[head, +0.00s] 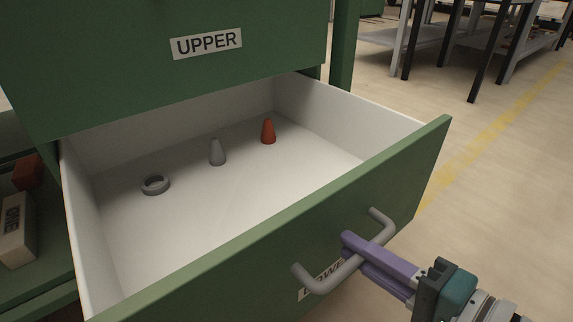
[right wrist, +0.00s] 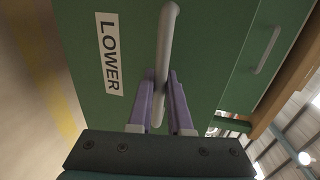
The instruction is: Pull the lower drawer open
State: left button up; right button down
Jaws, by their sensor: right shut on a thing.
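The lower drawer (head: 400,185) is green with a pale inside and stands well open below the drawer front marked UPPER (head: 206,42). Its grey bar handle (head: 318,282) is on the front, beside a partly covered LOWER label (head: 306,293). My right gripper (head: 352,247) has purple fingers and is shut on the handle. The right wrist view shows the fingers (right wrist: 160,105) on both sides of the handle bar (right wrist: 165,45), with the LOWER label (right wrist: 109,54) at left. My left gripper is not in view.
Inside the drawer lie a grey ring (head: 155,185), a grey cone (head: 217,152) and a red cone (head: 268,131). A shelf at left holds a white block (head: 14,232) and a red block (head: 27,172). Open floor (head: 500,190) lies at right, with benches (head: 440,40) behind.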

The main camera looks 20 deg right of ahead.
jog(key=shift+s+d, duration=0.2)
jog(key=shift+s, duration=0.4)
jog(key=c, duration=0.9)
grip_release()
jog(key=shift+o, duration=0.2)
jog(key=p+v, duration=0.4)
jog(key=v, duration=0.6)
jog(key=shift+r, duration=0.1)
